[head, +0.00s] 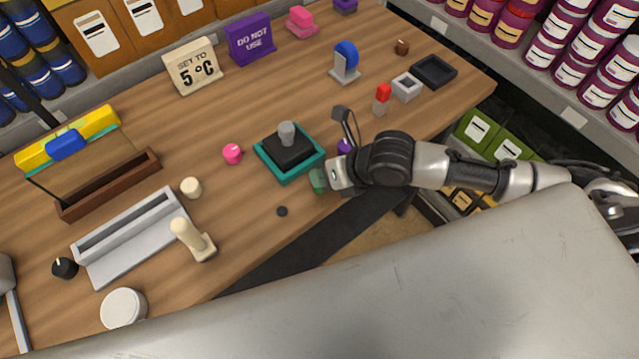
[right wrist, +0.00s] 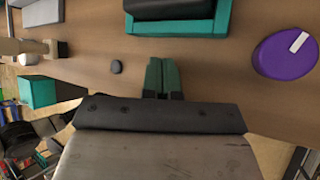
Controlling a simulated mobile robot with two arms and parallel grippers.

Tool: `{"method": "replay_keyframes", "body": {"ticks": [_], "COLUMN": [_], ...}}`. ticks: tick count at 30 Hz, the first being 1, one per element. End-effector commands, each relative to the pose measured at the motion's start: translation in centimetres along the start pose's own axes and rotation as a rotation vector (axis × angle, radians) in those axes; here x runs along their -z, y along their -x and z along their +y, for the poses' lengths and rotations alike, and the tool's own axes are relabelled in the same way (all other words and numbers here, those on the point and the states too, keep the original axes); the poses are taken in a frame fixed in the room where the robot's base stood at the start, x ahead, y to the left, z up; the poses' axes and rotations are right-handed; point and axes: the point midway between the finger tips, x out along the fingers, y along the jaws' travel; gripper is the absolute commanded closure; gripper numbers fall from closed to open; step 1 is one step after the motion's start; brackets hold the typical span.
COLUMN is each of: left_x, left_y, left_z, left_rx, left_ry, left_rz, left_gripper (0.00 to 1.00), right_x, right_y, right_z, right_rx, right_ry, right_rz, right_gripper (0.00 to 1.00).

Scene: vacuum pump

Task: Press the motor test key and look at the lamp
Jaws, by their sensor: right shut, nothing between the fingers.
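My right gripper (head: 318,181) is shut and empty, its green fingertips low near the front edge of the wooden bench. In the right wrist view its fingers (right wrist: 164,77) lie together, between a small dark disc (right wrist: 116,67) and a purple knob (right wrist: 285,55) with a white mark. The small dark disc (head: 282,211) lies flat on the bench; I cannot tell whether it is the motor test key. Just behind the fingertips stands a teal-rimmed unit (head: 297,174) with a black body and grey post. No lamp is plainly recognisable.
A pink knob (head: 232,153), a cream knob (head: 191,187) and a cream lever (head: 190,238) stand left of the teal unit. A red-tipped switch (head: 381,98) and a blue-topped stand (head: 345,63) stand behind my right arm. Bare wood surrounds the dark disc.

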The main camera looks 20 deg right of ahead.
Motion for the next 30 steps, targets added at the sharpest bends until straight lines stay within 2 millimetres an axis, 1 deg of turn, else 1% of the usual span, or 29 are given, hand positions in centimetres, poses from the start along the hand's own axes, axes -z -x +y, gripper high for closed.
{"method": "replay_keyframes", "body": {"ticks": [13, 22, 30], "left_x": [0.0, 0.0, 0.1], "left_y": [-0.4, -0.3, 1.0], "left_z": [0.0, 0.0, 0.0], "left_rx": [0.000, 0.000, 0.000], "left_ry": [0.000, 0.000, 0.000], "left_rz": [0.000, 0.000, 0.000], "left_gripper": [0.57, 0.57, 0.57], "right_x": [0.3, 0.3, -0.4], "right_y": [-0.4, -0.4, 0.6], "right_z": [-0.3, -0.3, 0.4], "right_rx": [0.001, 0.001, 0.001], "right_ry": [0.000, 0.000, 0.000], "right_rz": [0.001, 0.001, 0.001], "right_gripper": [1.00, 1.00, 1.00]}}
